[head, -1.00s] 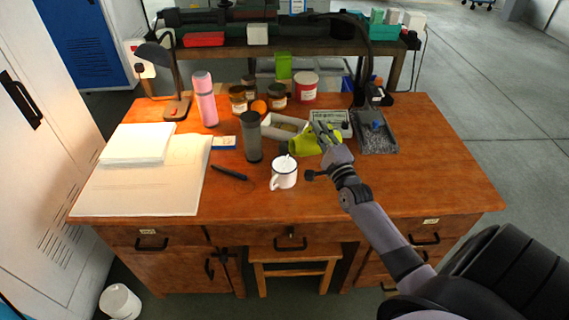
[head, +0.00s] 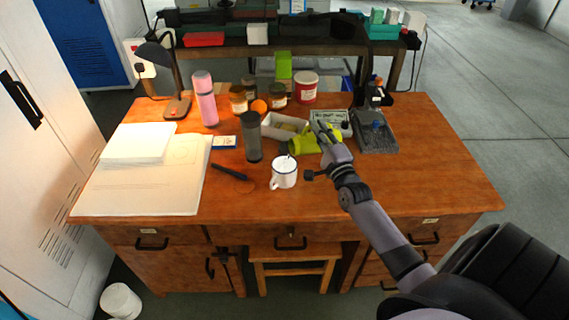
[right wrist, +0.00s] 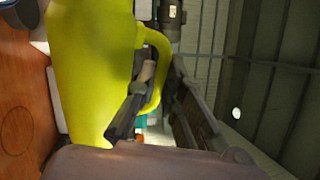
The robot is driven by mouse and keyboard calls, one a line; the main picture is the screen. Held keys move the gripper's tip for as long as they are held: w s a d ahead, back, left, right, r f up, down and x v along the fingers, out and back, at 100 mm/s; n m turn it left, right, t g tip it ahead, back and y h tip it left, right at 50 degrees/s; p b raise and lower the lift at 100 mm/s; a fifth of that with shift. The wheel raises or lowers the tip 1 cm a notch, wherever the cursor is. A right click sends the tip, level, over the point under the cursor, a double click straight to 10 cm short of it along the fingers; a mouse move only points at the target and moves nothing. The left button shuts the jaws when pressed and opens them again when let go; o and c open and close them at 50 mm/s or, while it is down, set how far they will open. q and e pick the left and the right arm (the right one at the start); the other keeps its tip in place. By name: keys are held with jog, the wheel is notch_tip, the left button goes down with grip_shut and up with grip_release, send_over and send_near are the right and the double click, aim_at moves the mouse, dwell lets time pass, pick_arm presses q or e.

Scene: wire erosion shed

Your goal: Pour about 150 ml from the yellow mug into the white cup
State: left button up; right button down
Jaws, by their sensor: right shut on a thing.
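The yellow mug (head: 303,145) is held by my right gripper (head: 324,136) above the table, behind and slightly right of the white cup. It is tilted, with its mouth toward the left, toward the cup. In the right wrist view the mug (right wrist: 92,70) fills the left side, and the gripper (right wrist: 150,110) is shut on its handle. The white cup (head: 284,174) stands upright on the table with its handle at the left front. A thin dark line shows at its mouth; I cannot tell whether it is liquid. My left gripper is out of view.
A dark grey bottle (head: 252,138) stands just behind and left of the cup. A black pen-like object (head: 229,172) lies left of it. A grey tray (head: 277,128) sits behind the mug. Jars, a pink bottle (head: 205,99) and an orange (head: 259,106) stand further back. The table front is clear.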

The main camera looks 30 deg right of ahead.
jog(key=d+f+m+b, duration=0.1)
jog(key=m, duration=0.1)
jog(key=d+f+m+h+b, duration=0.1)
jog(key=d+m, duration=0.1)
jog(key=shift+s+f+b, duration=0.3)
jog(key=shift+s+f, duration=0.05)
jog(key=shift+f, duration=0.05)
jog(key=shift+d+f+m+g, duration=0.2)
jog(key=shift+m+g, duration=0.1)
jog(key=shift+m, duration=0.5)
jog(key=shift+m+h, duration=0.3)
jog(key=shift+m, duration=0.1)
jog(key=shift+d, duration=0.1)
